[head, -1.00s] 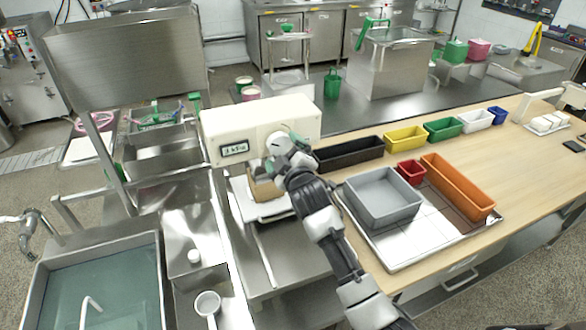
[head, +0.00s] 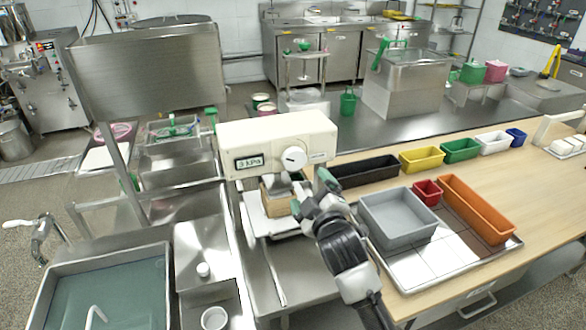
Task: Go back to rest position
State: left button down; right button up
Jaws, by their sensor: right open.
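My right gripper (head: 308,192) is open, in front of the cream machine (head: 277,143) with a round white knob (head: 294,157) and a display that seems to read 3 kPa. The gripper is below and to the right of the knob, apart from it. A tan block-like item (head: 274,198) sits under the machine on a pale tray (head: 262,224), partly hidden by the gripper. My right arm reaches in from the bottom. My left gripper is not in view.
A grey bin (head: 397,220) and an orange bin (head: 476,208) stand on a tray right of my arm. A black bin (head: 365,171) and several small coloured bins line the table's back. A water-filled sink (head: 105,290) is at lower left.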

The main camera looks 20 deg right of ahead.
jog(key=shift+f, duration=0.1)
jog(key=s+f+m+g, duration=0.4)
jog(key=s+f+g, duration=0.2)
jog(key=s+f, duration=0.5)
jog(key=s+f+m+g, duration=0.2)
jog(key=s+f+g, duration=0.15)
jog(key=s, duration=0.75)
jog(key=s+f+m+g, duration=0.25)
jog(key=s+g, duration=0.25)
jog(key=s, duration=0.5)
notch_tip(320, 180, down, 27)
jog(key=s+g, duration=0.2)
jog(key=s+d+f, duration=0.3)
jog(key=s+f, duration=1.2)
jog(key=shift+s+d+g, duration=0.15)
jog(key=shift+s+g, duration=0.25)
jog(key=shift+g, duration=0.05)
jog(key=shift+w+f+n, duration=0.1)
jog(key=shift+n, duration=0.15)
